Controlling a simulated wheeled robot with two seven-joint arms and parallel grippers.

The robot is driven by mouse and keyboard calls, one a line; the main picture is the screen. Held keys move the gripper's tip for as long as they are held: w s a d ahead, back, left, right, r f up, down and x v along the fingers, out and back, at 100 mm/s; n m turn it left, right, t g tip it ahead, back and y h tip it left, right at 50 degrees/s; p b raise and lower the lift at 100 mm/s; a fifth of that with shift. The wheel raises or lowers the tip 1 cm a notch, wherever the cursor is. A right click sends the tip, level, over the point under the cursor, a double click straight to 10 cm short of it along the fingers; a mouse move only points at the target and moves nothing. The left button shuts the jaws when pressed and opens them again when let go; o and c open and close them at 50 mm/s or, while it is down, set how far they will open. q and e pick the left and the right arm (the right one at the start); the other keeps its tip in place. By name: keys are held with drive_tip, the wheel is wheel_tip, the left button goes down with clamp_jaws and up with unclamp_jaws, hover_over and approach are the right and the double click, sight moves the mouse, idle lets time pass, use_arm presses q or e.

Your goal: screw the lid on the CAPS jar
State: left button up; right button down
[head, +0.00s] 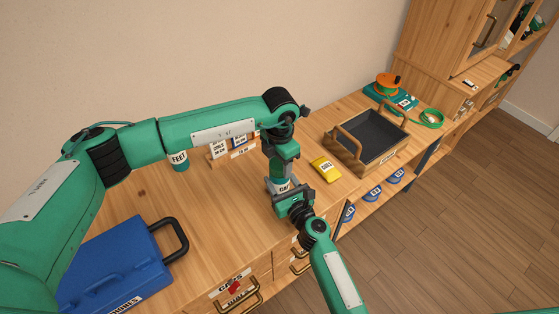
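The CAPS jar (284,187) stands upright on the wooden worktop near its front edge, with part of its white label showing. My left gripper (281,174) points straight down onto the jar's top. The lid cannot be made out; the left fingers and the jar's top hide each other, so their opening is unclear. My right gripper (285,193) comes in from the front at jar height, with its fingers on both sides of the jar, and looks shut on it.
A FEET jar (179,160) stands behind my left forearm. A blue case (115,265) lies at front left. A yellow packet (325,169) and a dark wooden-handled tray (367,137) are to the right. Labelled cards (219,148) stand behind. Drawer handles (240,297) jut out in front.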

use_arm(q)
drive_tip(key=c, duration=0.5)
drive_tip(key=o, duration=1.2)
drive_tip(key=shift+c, duration=0.2)
drive_tip(key=shift+r, duration=0.1)
wheel_tip(320, 180, up, 12)
use_arm(e)
drive_tip(key=shift+c, duration=2.4)
unclamp_jaws()
